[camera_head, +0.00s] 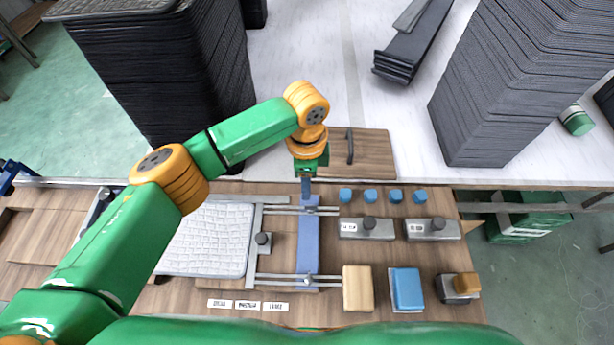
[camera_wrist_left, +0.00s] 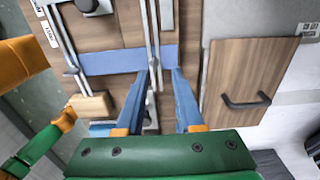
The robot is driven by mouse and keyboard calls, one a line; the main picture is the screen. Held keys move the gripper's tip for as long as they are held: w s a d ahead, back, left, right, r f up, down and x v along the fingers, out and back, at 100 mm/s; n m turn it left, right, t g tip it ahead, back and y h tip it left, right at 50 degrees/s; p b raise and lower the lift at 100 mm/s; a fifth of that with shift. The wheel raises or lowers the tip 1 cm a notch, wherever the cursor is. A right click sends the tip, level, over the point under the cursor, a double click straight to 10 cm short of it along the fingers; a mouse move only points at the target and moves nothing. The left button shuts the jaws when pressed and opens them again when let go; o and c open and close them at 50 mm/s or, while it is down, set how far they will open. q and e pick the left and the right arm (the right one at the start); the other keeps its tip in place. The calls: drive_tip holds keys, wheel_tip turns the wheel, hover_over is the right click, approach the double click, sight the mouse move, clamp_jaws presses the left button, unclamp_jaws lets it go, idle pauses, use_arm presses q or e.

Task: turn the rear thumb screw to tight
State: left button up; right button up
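A blue clamp bar (camera_head: 308,238) lies across two metal rails of a fixture and also shows in the wrist view (camera_wrist_left: 115,60). A small metal screw (camera_head: 313,201) sits at its rear end, partly hidden by my left gripper. A similar front screw (camera_head: 308,279) sits at the near end. My left gripper (camera_head: 306,198) points down over the rear end of the bar. In the wrist view its blue fingers (camera_wrist_left: 161,74) are apart, with a metal part of the fixture visible between them. Contact and the screw's angle cannot be told. My right gripper is not seen.
A white textured panel (camera_head: 208,240) lies left of the bar. Several blue pegs (camera_head: 370,196), grey blocks with knobs (camera_head: 366,229), a wooden block (camera_head: 357,288) and a blue block (camera_head: 407,289) stand to the right. A board with a black handle (camera_head: 372,155) lies behind.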

sight(306, 206)
use_arm(q)
drive_tip(key=f, duration=0.1)
drive_tip(key=s+f, duration=0.1)
drive_tip(key=f, duration=0.3)
drive_tip(key=shift+s+f, duration=0.15)
drive_tip(key=shift+s, duration=0.25)
drive_tip(key=shift+f, duration=0.35)
drive_tip(key=shift+w+f, duration=0.3)
drive_tip(key=shift+w, duration=0.05)
drive_tip(key=shift+s, duration=0.1)
clamp_jaws()
